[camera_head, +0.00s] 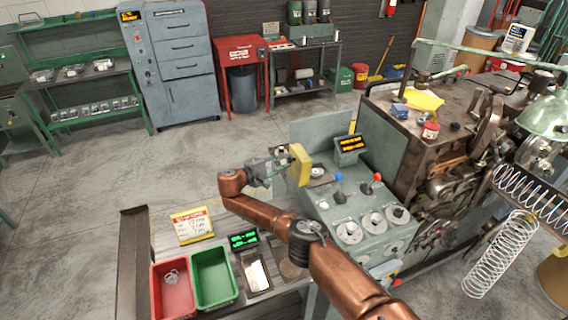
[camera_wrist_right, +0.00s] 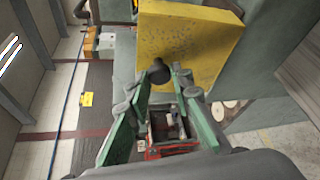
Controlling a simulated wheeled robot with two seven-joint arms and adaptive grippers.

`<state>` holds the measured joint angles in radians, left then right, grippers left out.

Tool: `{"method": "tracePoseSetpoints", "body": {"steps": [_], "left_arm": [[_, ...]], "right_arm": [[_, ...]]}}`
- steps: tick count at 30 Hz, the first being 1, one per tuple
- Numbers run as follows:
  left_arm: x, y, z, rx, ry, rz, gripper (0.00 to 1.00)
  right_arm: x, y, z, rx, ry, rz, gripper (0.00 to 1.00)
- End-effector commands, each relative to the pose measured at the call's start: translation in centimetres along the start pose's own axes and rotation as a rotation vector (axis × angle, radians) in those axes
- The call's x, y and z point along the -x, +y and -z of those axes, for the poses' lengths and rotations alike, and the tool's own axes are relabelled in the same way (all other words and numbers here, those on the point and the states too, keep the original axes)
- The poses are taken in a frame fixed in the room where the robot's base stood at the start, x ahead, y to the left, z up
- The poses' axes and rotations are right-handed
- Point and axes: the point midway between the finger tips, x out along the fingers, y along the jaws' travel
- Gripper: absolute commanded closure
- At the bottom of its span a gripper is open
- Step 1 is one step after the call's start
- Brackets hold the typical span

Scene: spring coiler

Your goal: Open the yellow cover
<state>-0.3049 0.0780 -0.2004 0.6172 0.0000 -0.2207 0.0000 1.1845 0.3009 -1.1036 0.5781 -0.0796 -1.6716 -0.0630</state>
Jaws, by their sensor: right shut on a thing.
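The yellow cover (camera_head: 301,164) stands upright at the left end of the grey-green control console. In the right wrist view, the yellow cover (camera_wrist_right: 190,45) fills the upper middle as a flat plate, with a dark round knob (camera_wrist_right: 158,71) at its lower edge. My right gripper (camera_head: 283,165) reaches the cover from the left. In the wrist view my right gripper (camera_wrist_right: 160,78) has its green fingers closed around the knob. A round dark part on a pale plate (camera_head: 318,173) shows just right of the cover. My left gripper is not in view.
A red bin (camera_head: 172,290) and a green bin (camera_head: 213,276) sit on the bench in front. The coiling machine (camera_head: 440,150) stands right.

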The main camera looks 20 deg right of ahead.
Motion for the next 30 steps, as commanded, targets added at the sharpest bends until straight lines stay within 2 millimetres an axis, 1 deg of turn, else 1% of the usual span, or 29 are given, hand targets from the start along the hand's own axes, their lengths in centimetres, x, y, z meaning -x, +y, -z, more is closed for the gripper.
{"method": "tracePoseSetpoints", "body": {"steps": [5, 6, 13, 19, 23, 26, 29, 30], "left_arm": [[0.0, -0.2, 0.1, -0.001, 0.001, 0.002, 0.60], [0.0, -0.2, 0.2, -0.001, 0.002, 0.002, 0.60], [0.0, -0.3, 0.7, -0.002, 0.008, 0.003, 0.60], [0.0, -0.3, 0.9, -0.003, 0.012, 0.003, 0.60], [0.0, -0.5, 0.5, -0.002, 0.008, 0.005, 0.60], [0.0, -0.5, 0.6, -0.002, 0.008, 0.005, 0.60], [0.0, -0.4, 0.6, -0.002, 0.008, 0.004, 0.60], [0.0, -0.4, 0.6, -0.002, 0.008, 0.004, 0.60]], "right_arm": [[-0.1, 0.2, -0.1, 0.000, -0.003, -0.002, 1.00], [-0.1, 0.2, -0.1, 0.000, -0.003, -0.002, 0.79], [0.1, 0.1, 0.1, 0.000, 0.000, -0.001, 0.63], [0.1, 0.1, 0.1, 0.001, 0.001, -0.001, 0.62], [0.3, 0.0, 0.2, 0.001, 0.001, -0.001, 0.62], [1.1, 0.0, 0.2, 0.001, 0.004, -0.001, 0.62], [2.8, 0.0, 0.3, 0.001, 0.006, -0.001, 0.62], [3.6, 0.0, 0.3, 0.000, 0.007, -0.001, 0.62]]}}
